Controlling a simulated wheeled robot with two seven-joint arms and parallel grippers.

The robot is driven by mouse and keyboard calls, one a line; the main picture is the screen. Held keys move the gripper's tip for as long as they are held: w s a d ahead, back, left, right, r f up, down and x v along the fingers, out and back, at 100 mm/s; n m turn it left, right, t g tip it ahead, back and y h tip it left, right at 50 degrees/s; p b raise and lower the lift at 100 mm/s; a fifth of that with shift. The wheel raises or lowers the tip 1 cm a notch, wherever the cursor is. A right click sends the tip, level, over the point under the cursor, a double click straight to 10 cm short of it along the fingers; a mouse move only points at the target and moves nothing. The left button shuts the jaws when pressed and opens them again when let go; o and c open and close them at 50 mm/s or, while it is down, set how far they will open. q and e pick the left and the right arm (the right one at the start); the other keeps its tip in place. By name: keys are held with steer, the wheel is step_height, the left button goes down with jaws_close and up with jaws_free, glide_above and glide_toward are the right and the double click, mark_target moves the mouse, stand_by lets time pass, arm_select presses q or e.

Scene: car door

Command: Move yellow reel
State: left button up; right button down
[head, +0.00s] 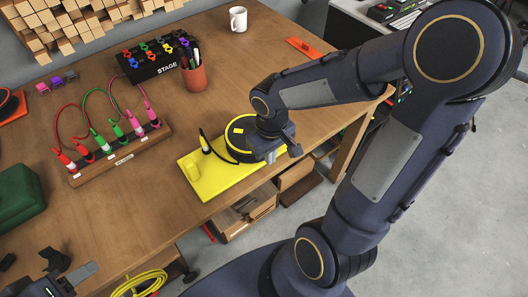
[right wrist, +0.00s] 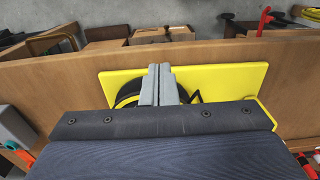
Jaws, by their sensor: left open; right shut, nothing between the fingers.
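The yellow reel (head: 233,148), dark with a yellow rim, lies on a yellow board (head: 217,183) near the table's front edge. My right gripper (head: 283,146) is over the reel's right side and hides part of it. In the right wrist view the shut fingers (right wrist: 158,85) stand in front of the reel (right wrist: 128,94), with nothing seen between them. I cannot tell whether they touch it. My left gripper (head: 70,269) is open and empty at the lower left corner, far from the reel.
A cable rack (head: 120,156), a black STAGE box (head: 160,62), a pen cup (head: 194,79) and a white mug (head: 238,19) stand on the wooden table (head: 250,75). A green case (head: 18,195) sits at the left. Open boxes (head: 250,212) are under the front edge.

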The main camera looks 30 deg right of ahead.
steer(key=w+f, duration=0.1)
steer(key=f, duration=0.1)
steer(key=w+f, duration=0.1)
steer(key=f, duration=0.1)
steer(key=w+f, duration=0.1)
steer(key=f, duration=0.1)
steer(key=shift+a+f, duration=0.15)
steer(key=shift+f, duration=0.15)
arm_select(q)
steer(key=shift+f, duration=0.25)
arm_select(e)
steer(key=shift+w, duration=0.5)
